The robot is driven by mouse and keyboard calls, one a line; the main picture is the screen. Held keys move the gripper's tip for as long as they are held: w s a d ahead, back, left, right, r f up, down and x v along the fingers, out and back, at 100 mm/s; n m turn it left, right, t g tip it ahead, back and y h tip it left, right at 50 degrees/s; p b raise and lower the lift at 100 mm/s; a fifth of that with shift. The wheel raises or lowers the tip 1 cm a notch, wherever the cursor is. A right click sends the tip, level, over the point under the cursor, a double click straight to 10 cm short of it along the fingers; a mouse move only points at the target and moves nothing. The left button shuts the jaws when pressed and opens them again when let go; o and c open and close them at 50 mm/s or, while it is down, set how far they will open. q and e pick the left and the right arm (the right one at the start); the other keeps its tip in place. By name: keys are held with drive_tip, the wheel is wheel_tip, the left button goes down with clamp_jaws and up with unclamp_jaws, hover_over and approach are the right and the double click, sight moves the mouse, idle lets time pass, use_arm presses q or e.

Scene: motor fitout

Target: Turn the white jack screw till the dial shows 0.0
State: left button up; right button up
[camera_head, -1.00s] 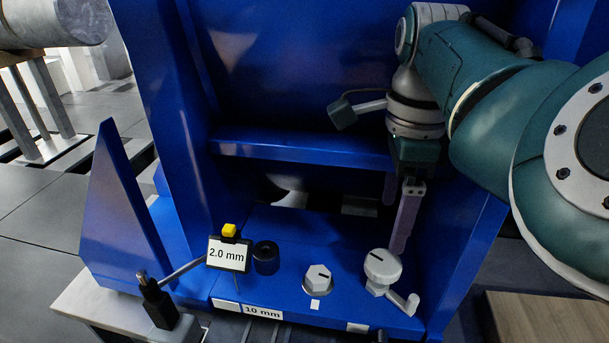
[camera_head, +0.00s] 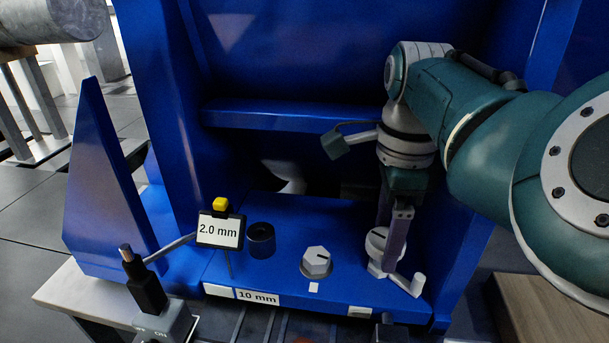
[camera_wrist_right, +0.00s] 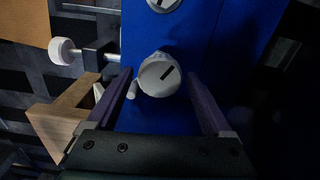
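The white jack screw appears to be the round white head (camera_head: 377,243) with a black line and a side crank, on the right of the blue base; it also shows in the right wrist view (camera_wrist_right: 159,76). My right gripper (camera_head: 393,240) is open and points down over it. In the right wrist view its two purple fingers (camera_wrist_right: 168,95) stand on either side of the head, with gaps; no contact is visible. The head view hides part of the head behind a finger. The dial (camera_head: 219,231), a white display with a yellow top, reads 2.0 mm. My left gripper is not in view.
A white hexagonal head (camera_head: 316,262) and a black ring (camera_head: 261,240) sit left of the jack screw. A 10 mm label (camera_head: 258,297) is on the front edge. Blue walls rise behind and right. A black-handled switch box (camera_head: 150,292) stands front left.

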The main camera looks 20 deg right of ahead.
drive_tip(key=c, duration=1.1)
